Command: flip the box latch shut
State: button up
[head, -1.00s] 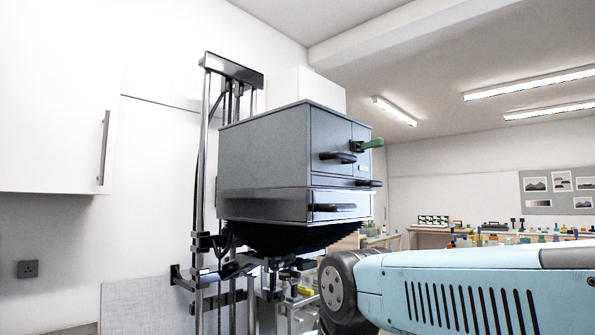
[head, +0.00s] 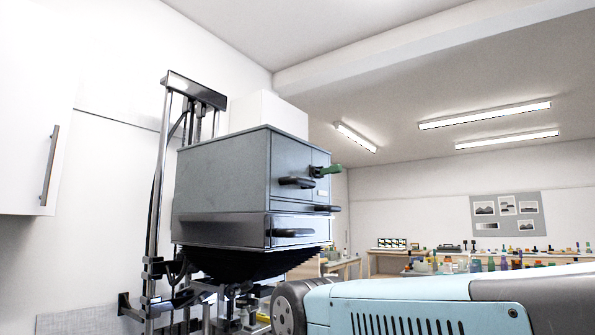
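The enlarger's grey box (head: 222,187) hangs on its column at the left of centre in the head view. A latch with a green lever (head: 331,169) sits high on its right-hand face; the lever sticks out to the right from a black mount. Black handles (head: 296,183) are on the same face, one of them just below the latch. My arm crosses the lower right, below and in front of the box, apart from the latch. My gripper is outside the frame.
The metal column (head: 157,200) stands behind the box's left side. A wall cupboard (head: 30,130) is at the far left. Benches with bottles (head: 480,264) line the back right. The air right of the latch looks clear.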

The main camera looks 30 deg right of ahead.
aim_at(337, 169)
jog(key=z, duration=0.35)
jog(key=i, duration=0.3)
jog(key=z, duration=0.6)
